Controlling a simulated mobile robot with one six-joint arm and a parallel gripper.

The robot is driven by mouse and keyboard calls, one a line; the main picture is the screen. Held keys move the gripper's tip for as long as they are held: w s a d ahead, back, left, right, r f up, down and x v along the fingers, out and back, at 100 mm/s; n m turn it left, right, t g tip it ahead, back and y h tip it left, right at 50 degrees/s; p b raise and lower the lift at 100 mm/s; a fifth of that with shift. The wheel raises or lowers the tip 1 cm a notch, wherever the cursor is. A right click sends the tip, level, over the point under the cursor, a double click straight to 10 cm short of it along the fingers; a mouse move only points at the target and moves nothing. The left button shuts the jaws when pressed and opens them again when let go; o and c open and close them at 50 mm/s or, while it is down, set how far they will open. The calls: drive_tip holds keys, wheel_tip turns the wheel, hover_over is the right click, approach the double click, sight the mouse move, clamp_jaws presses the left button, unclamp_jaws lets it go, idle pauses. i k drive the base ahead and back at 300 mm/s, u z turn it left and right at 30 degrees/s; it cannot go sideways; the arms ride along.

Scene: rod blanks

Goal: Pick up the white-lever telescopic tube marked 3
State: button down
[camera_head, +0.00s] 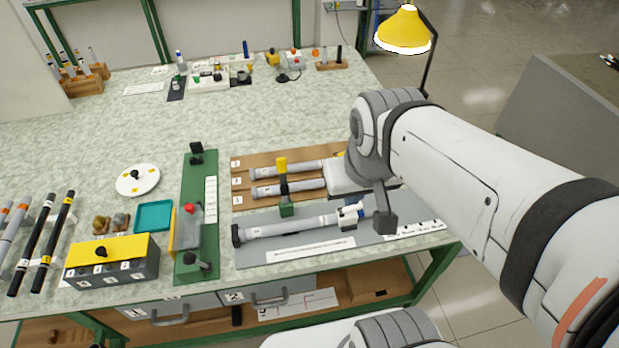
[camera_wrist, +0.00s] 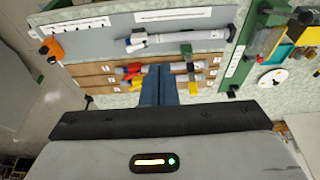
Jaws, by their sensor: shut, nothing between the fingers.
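A grey telescopic tube (camera_head: 290,227) with a white lever (camera_head: 350,213) lies along the grey board at the front of the bench. It also shows in the wrist view as a tube (camera_wrist: 190,37) with its white lever (camera_wrist: 136,38) to the left. I cannot read a number on it. My gripper (camera_wrist: 158,70) is shut and empty, its blue-grey fingers over the wooden rack, apart from the white-lever tube. In the head view my arm hides the fingertips and part of the rack.
The wooden rack (camera_head: 245,165) holds other tubes (camera_head: 292,189); red and yellow levers (camera_wrist: 133,68) show near my fingers. A yellow-topped post (camera_head: 281,165) stands over the tubes. A green fixture (camera_head: 196,165) and yellow-topped box (camera_head: 110,257) stand left.

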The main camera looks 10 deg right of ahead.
sight(350, 218)
drive_tip(key=z, duration=1.7)
drive_tip(key=k, duration=1.25)
drive_tip(key=u, duration=0.9)
drive_tip(key=i, duration=1)
drive_tip(key=u, duration=0.05)
